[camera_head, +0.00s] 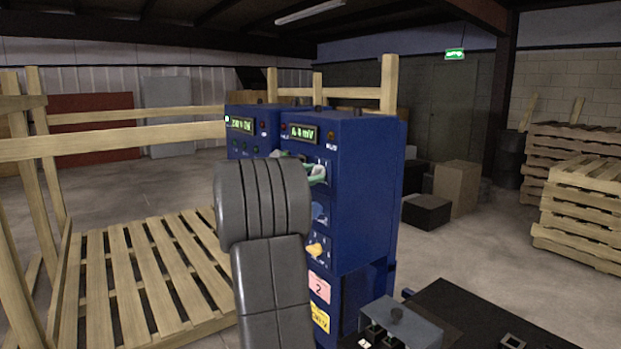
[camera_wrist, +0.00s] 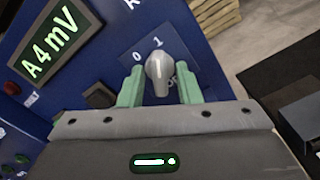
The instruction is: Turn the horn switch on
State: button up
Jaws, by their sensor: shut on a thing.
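A grey rotary knob (camera_wrist: 158,70) sits on the blue front panel, with the marks 0 and 1 above it in the wrist view. No horn label can be read beside it. My gripper (camera_wrist: 160,80) has its green fingers on either side of this knob and is shut on it. In the head view my gripper (camera_head: 318,174) is at the upper part of the right blue cabinet (camera_head: 362,190), below its green display (camera_head: 303,133). My arm hides part of the panel there. A blue knob (camera_head: 320,212) and a yellow knob (camera_head: 317,250) sit lower on the same panel.
A second blue cabinet (camera_head: 240,152) stands to the left. A wooden rail (camera_head: 110,140) and slatted pallet (camera_head: 150,270) fill the left side. A grey box (camera_head: 400,325) and black surface (camera_head: 475,320) are at the lower right. Stacked pallets (camera_head: 585,200) stand farther right.

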jog(key=o, duration=0.6)
jog(key=shift+a, duration=0.1)
jog(key=b+v, duration=0.1)
jog(key=v, duration=1.2)
jog(key=shift+s+a, duration=0.3)
jog(key=shift+w+d, duration=0.1)
jog(key=p+x, duration=0.1)
jog(key=x, duration=1.3)
